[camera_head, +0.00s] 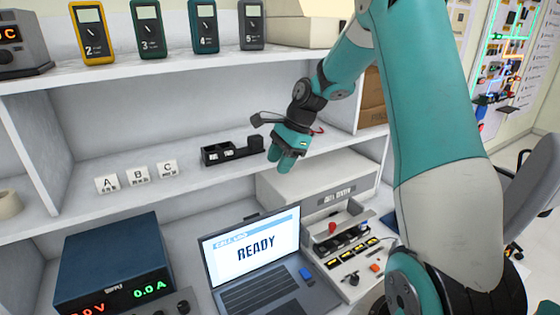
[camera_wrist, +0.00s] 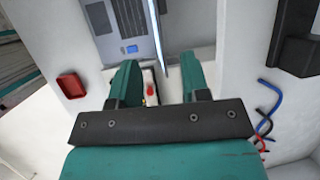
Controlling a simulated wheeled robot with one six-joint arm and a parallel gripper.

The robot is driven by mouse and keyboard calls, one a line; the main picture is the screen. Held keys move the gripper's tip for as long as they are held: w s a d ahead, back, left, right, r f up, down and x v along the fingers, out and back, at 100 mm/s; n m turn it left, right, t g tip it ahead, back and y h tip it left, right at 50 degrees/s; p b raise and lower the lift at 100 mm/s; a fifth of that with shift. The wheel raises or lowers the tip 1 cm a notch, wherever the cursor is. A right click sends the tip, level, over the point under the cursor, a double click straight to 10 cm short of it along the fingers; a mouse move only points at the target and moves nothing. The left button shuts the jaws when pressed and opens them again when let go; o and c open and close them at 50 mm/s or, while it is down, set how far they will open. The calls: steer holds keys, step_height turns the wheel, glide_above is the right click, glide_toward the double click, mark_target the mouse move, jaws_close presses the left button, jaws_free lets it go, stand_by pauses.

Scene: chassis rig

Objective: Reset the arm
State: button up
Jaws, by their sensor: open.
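My arm (camera_head: 430,130) is teal and light grey and fills the right side of the head view. It bends down to the left, in front of the shelf. My gripper (camera_head: 285,164) hangs at the end, to the right of a small black holder on the middle shelf and above the cell tester box. In the wrist view my gripper (camera_wrist: 158,80) shows two teal fingers spread apart with nothing held between them. Past the fingers the laptop (camera_wrist: 130,30) shows, along with a small red part.
The laptop (camera_head: 255,258) reads READY. The cell tester (camera_head: 350,250) stands right of it. The black holder (camera_head: 230,150) and cards A, B, C (camera_head: 137,175) are on the middle shelf (camera_head: 75,205). Numbered meters (camera_head: 150,28) stand on the upper shelf. A power supply (camera_head: 115,262) is lower left.

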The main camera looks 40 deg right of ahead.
stand_by(0.3)
steer(key=s+a+r+n+b, duration=0.1)
steer(key=s+a+r+n, duration=0.1)
steer(key=s+a+n, duration=0.3)
steer(key=s+a+r+n+g, duration=0.1)
steer(key=s+a+r+n, duration=0.1)
steer(key=a+n, duration=0.35)
steer(key=s+a+r+n+b, duration=0.1)
steer(key=s+a+r+n, duration=0.15)
steer(key=a, duration=0.55)
steer(key=s+a+n, duration=0.4)
steer(key=s+n, duration=0.3)
steer(key=s, duration=0.1)
steer(key=s+a+n+g, duration=0.1)
steer(key=s+a+n, duration=0.3)
steer(key=s, duration=0.5)
steer(key=n, duration=0.2)
steer(key=shift+f+n, duration=0.2)
steer(key=shift+n, duration=0.2)
